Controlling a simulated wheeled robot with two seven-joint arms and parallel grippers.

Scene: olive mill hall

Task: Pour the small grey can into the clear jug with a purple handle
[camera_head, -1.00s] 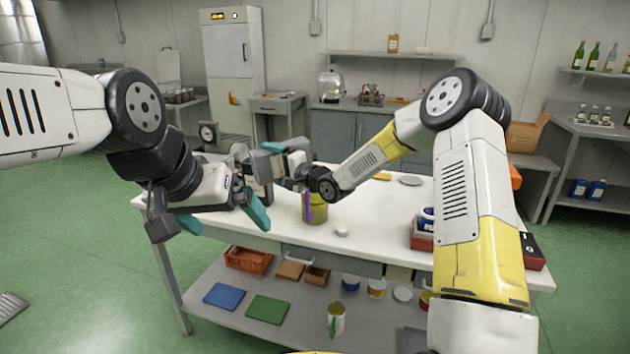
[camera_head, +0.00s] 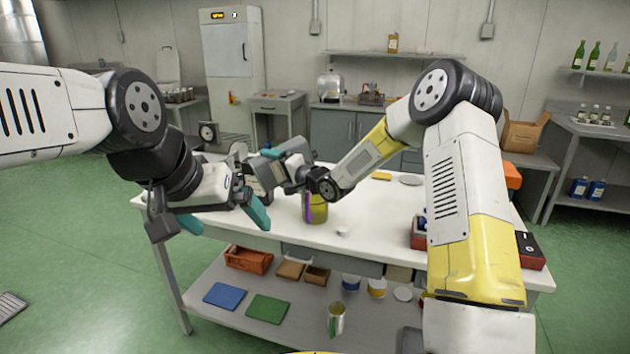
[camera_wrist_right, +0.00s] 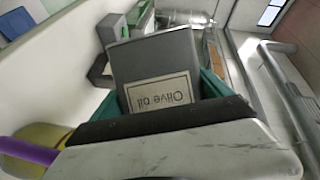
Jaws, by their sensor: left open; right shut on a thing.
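The small grey can (camera_wrist_right: 155,70), with a pale "Olive oil" label, fills the middle of the right wrist view. My right gripper (camera_head: 268,168) is shut on it, with teal fingers on both sides, above the table's left part. In the head view the can is hard to tell from the gripper. The clear jug (camera_head: 319,211) stands upright on the table, below and to the right of that gripper, with yellow-green content and a purple handle (camera_head: 308,207). Its handle also shows in the right wrist view (camera_wrist_right: 28,150). My left gripper (camera_head: 226,221) is open and empty at the table's left front edge.
The white table (camera_head: 375,222) has a small white item (camera_head: 342,232) near the jug and a red box (camera_head: 418,233) at right. A yellow item and a grey disc (camera_head: 411,180) lie at the back. A lower shelf holds trays, boards and tins. The table's middle is mostly clear.

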